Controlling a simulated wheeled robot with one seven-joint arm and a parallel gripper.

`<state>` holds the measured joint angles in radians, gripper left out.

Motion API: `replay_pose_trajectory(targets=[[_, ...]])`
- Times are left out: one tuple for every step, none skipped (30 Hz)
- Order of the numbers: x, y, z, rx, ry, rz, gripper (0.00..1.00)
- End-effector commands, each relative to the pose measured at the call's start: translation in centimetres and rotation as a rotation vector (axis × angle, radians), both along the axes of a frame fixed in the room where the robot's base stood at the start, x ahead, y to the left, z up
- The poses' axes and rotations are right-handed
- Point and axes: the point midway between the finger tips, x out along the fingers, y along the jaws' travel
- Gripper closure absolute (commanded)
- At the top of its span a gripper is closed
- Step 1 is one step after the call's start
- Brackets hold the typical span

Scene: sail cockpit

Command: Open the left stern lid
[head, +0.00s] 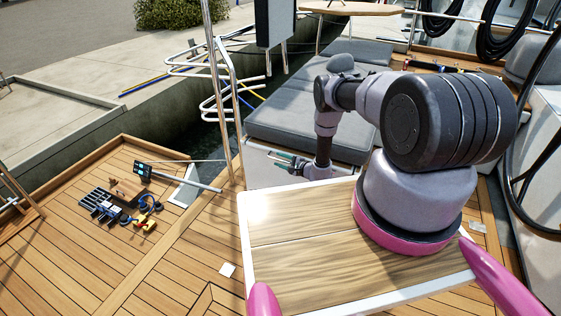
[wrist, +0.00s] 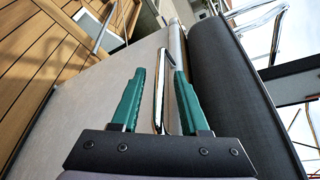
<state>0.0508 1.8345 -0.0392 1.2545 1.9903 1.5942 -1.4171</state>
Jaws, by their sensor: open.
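My gripper (head: 287,161) is low at the front of the grey-cushioned bench, beside a pale panel (head: 258,168) under the cushion. In the wrist view my gripper (wrist: 159,72) has its two green fingers apart. A slim chrome handle (wrist: 159,98) on the pale panel (wrist: 90,100) shows between the fingers; I cannot tell whether either finger touches it. The panel looks closed, and I take it for the left stern lid. In the head view the handle is too small to make out, and my arm hides part of the panel.
The dark grey cushion (wrist: 225,90) runs close along the fingers' right side in the wrist view. Chrome rails (head: 218,90) stand left of the bench. Tools and cables (head: 115,205) lie on the teak deck (head: 70,265) at left. Open deck lies between.

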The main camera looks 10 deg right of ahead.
Motion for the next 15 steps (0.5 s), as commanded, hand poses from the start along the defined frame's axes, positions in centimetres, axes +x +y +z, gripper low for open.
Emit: replay_pose_trajectory(targets=[[0.01,0.02,-0.02,0.000,0.000,0.000,0.55],[0.02,0.02,-0.03,0.001,0.001,0.000,0.55],[0.01,0.01,-0.03,0.001,0.001,0.000,0.55],[0.00,0.00,-0.02,0.001,0.001,0.000,0.55],[0.00,0.00,-0.02,0.001,0.001,0.000,0.55],[0.00,0.00,-0.01,0.001,0.001,0.000,0.55],[0.00,0.00,-0.01,0.001,0.001,0.000,0.67],[0.00,0.00,-0.01,0.000,0.000,0.000,0.78],[-0.01,-0.01,-0.02,0.000,0.000,0.000,0.94],[-0.01,-0.01,-0.01,0.000,0.000,0.000,1.00],[-0.01,-0.01,-0.01,0.000,0.000,0.000,1.00],[-0.01,-0.01,-0.01,0.000,0.000,0.000,1.00],[-0.01,-0.01,-0.01,0.000,0.000,0.000,1.00],[-0.02,-0.02,-0.01,0.000,0.000,0.000,1.00],[-0.02,-0.02,-0.01,0.000,0.000,0.000,1.00]])
